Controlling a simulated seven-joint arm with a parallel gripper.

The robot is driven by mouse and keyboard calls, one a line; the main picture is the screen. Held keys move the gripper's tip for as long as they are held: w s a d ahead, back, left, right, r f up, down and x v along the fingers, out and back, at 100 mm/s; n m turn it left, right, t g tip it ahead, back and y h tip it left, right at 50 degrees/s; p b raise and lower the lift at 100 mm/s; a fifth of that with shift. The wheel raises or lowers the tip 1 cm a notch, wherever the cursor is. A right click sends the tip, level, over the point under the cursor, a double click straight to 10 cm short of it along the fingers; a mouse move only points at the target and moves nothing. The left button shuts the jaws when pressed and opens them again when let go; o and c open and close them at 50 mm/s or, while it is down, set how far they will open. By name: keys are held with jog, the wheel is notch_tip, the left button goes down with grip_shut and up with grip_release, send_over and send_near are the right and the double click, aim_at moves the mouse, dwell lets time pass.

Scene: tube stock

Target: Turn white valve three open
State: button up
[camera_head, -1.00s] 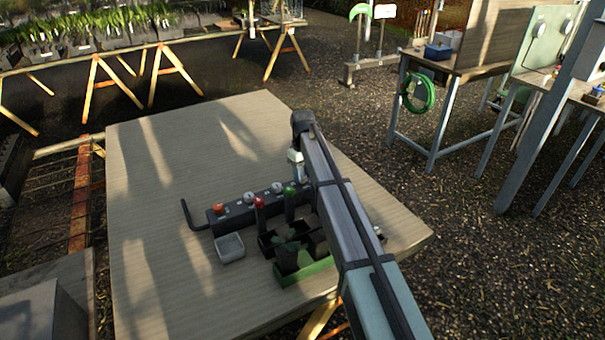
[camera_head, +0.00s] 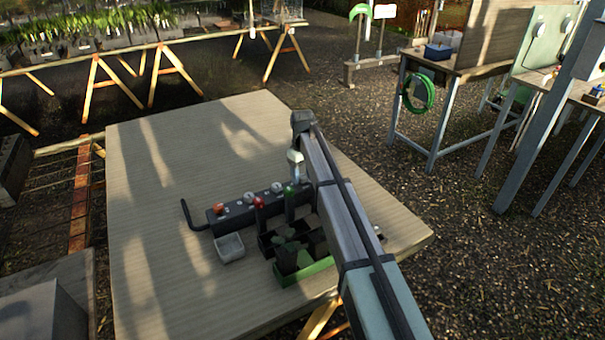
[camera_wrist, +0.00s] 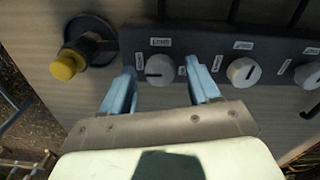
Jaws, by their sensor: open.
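A dark valve block (camera_head: 234,211) lies on the wooden table, with a row of round valve knobs along it. Two white knobs show in the head view, a left one (camera_head: 249,197) and a right one (camera_head: 277,187). In the wrist view, my gripper (camera_wrist: 162,78) is open, with its blue fingers on either side of the leftmost white knob (camera_wrist: 159,70). That knob has a dark, roughly level mark; contact cannot be told. The neighbouring white knob (camera_wrist: 243,72) has a more upright mark. Small labels are too blurred to read. My arm hides the block's right end in the head view.
A yellow-capped fitting (camera_wrist: 68,66) stands beside the block in the wrist view. In the head view, a grey dish (camera_head: 230,248), a green-fronted tray (camera_head: 305,272) and red- and green-topped items stand close in front of the block. The table's far left (camera_head: 150,150) is clear.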

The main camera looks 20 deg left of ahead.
aim_at(303, 176)
notch_tip(303, 176, up, 14)
dwell(0.6)
jog(key=shift+f, duration=0.1)
